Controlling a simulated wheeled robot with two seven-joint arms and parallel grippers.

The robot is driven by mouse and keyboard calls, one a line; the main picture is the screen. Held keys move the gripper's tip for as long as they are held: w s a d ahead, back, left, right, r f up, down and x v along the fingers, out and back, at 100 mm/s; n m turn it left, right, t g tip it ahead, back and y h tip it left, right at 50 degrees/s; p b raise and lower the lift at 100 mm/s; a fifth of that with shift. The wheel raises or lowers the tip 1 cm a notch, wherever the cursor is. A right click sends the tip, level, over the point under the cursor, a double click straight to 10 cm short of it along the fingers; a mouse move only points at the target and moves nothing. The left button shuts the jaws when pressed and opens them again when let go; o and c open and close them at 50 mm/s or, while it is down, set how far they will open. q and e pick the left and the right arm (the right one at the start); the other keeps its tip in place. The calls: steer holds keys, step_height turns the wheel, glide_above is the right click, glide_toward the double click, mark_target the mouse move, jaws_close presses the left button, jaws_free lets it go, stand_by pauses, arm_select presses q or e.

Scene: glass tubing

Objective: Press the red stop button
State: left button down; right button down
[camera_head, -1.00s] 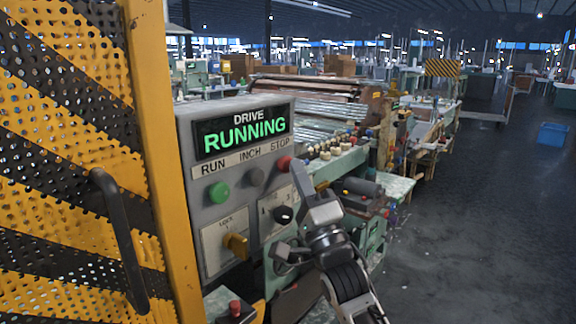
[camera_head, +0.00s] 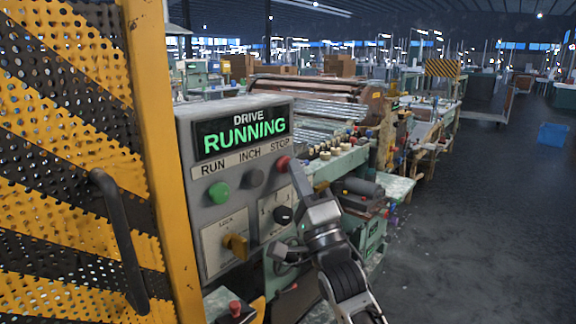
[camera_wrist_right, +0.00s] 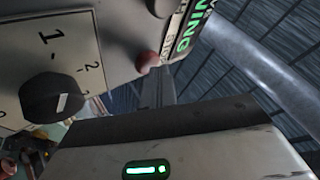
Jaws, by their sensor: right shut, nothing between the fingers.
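The red stop button (camera_head: 283,163) sits under the word STOP at the right end of the button row on the grey control panel (camera_head: 188,133). In the right wrist view the red button (camera_wrist_right: 147,62) shows beside the tips of my fingers. My right gripper (camera_head: 294,164) is shut and empty. Its fingertips are right at the button's right side in the head view; I cannot tell whether they touch it. The green-lit display (camera_head: 242,133) reads DRIVE RUNNING. My left gripper is not in view.
A green button (camera_head: 219,192) and a dark one (camera_head: 254,178) are left of the red button. Below are a yellow switch (camera_head: 236,246) and a black knob (camera_head: 283,215). A perforated yellow-black guard (camera_head: 60,150) stands left. Open floor lies right.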

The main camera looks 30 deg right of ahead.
steer(key=shift+s+d, duration=0.25)
steer(key=shift+s, duration=0.45)
steer(key=s, duration=0.1)
steer(key=s+d+p, duration=0.1)
steer(key=s, duration=0.1)
steer(key=s+d, duration=0.1)
steer(key=shift+s+p, duration=0.3)
steer(key=shift+s, duration=0.05)
stand_by(0.6)
steer(key=s+a+f+n+g+y, duration=0.1)
steer(key=a+f+n+g, duration=0.25)
steer(key=f, duration=0.65)
steer(key=a+f+n+g+y, duration=0.1)
steer(key=a+f+n+g, duration=0.3)
steer(key=f, duration=0.5)
steer(key=s+a+f+n+g, duration=0.4)
steer(key=s+f, duration=0.3)
steer(key=f, duration=0.3)
steer(key=s+a+f+n+g+y, duration=0.1)
steer(key=s+a+f+n+g, duration=0.2)
steer(key=s+f+n, duration=0.4)
step_height(320, 180, down, 3)
steer(key=shift+s+a+r+g, duration=0.15)
steer(key=shift+s+a+g, duration=0.25)
steer(key=shift+s+g, duration=0.35)
